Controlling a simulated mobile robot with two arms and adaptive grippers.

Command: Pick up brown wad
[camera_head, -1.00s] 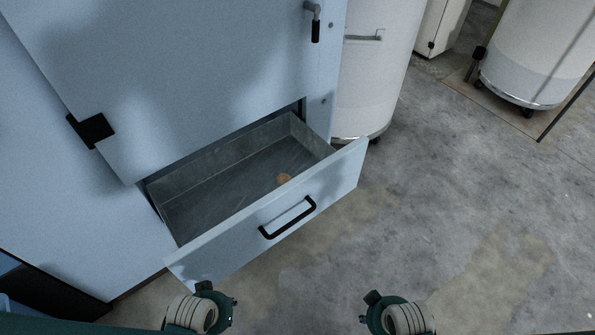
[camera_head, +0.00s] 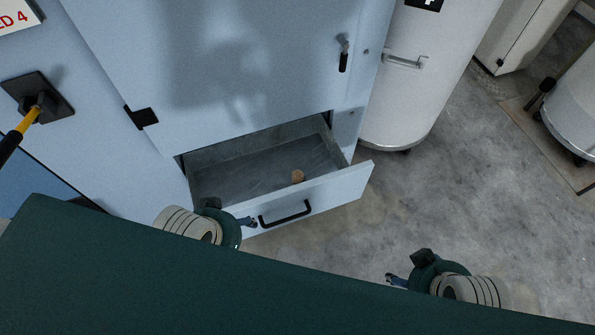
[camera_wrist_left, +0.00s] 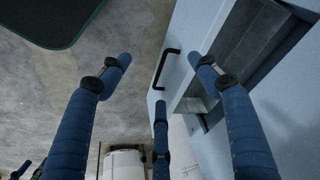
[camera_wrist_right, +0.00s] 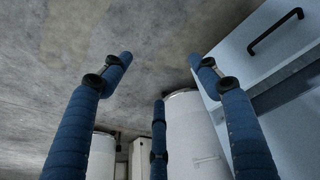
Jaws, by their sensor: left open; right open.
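The brown wad (camera_head: 297,176) is a small tan-brown lump. It lies on the floor of the open grey metal drawer (camera_head: 235,181), near the drawer's front panel. My left gripper (camera_head: 250,222) is just in front of the drawer's left front corner, outside it, open and empty; its spread blue fingers also show in the left wrist view (camera_wrist_left: 163,68). My right gripper (camera_head: 392,281) is over the floor to the right of the drawer, open and empty, with spread fingers in the right wrist view (camera_wrist_right: 163,68). Neither wrist view shows the wad.
The drawer front has a black bar handle (camera_head: 285,214). The pale blue machine cabinet (camera_head: 230,80) rises above the drawer. A white cylindrical can (camera_head: 415,90) stands to the right of it. Concrete floor (camera_head: 450,190) is open on the right.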

